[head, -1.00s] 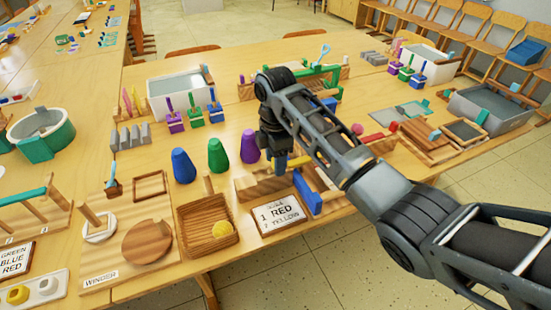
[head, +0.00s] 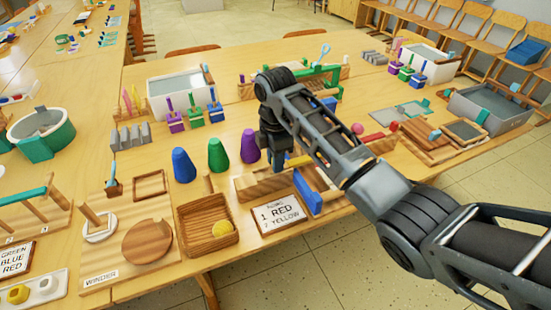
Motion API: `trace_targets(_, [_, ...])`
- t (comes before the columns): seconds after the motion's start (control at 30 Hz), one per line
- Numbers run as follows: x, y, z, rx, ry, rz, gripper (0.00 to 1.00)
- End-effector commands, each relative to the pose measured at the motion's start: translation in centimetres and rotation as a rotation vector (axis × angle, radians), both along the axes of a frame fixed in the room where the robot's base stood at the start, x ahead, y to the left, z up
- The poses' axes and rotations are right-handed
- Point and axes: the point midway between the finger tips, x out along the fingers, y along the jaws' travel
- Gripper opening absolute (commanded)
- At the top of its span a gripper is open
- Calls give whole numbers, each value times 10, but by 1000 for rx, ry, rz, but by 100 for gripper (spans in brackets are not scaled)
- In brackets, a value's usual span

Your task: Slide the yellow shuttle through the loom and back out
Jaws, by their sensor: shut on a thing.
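The wooden loom (head: 262,187) with a blue bar (head: 308,192) stands near the front edge of the table, right of centre. My gripper (head: 277,163) points down just behind the loom's left part. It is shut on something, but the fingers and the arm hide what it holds. I cannot make out a yellow shuttle in this view. The arm also covers part of the loom's right side.
Blue, green and purple cones (head: 218,156) stand left of my gripper. A grey bin (head: 490,110) stands at right.

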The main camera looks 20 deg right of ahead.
Motion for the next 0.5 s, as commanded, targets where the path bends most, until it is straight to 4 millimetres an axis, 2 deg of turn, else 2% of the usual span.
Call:
trace_targets(0.23, [0,-7,1,0,2,-2,0])
trace_targets(0.5, [0,-47,1,-1,2,-2,0])
